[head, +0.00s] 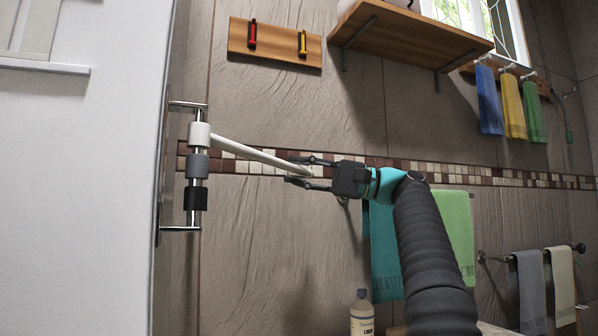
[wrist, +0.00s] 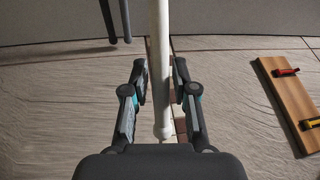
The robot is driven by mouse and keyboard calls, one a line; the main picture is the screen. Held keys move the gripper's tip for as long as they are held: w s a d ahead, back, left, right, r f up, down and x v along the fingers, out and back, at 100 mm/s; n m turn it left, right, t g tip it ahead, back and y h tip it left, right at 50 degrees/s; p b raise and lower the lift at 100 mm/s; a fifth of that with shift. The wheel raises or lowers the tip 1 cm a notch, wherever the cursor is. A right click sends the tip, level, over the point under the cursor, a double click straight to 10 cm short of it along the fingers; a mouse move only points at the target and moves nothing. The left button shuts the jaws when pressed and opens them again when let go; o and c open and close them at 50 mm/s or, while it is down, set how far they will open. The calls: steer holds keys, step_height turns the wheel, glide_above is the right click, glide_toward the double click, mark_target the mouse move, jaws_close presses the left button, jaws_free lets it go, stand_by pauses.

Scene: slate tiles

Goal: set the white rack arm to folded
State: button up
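The white rack arm (head: 255,153) is a thin bar that sticks out to the right from the white collar (head: 199,134) on an upright chrome post. My gripper (head: 290,169) is open at the bar's free end. In the wrist view the white bar (wrist: 161,60) runs between the two fingers of my gripper (wrist: 160,76), with a narrow gap on each side, and its rounded tip shows near the palm. Below the white collar sit a grey collar (head: 197,166) and a black collar (head: 195,198); their arms are not clear in the head view.
Two dark bars (wrist: 116,20) show left of the white bar in the wrist view. A wooden hook board (head: 275,43) and a wooden shelf (head: 410,32) are on the tiled wall above. Towels (head: 460,230) hang behind my arm. A bottle (head: 362,314) stands below.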

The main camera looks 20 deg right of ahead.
steer(key=shift+d, duration=0.1)
steer(key=v, duration=0.7)
steer(key=shift+d, duration=0.2)
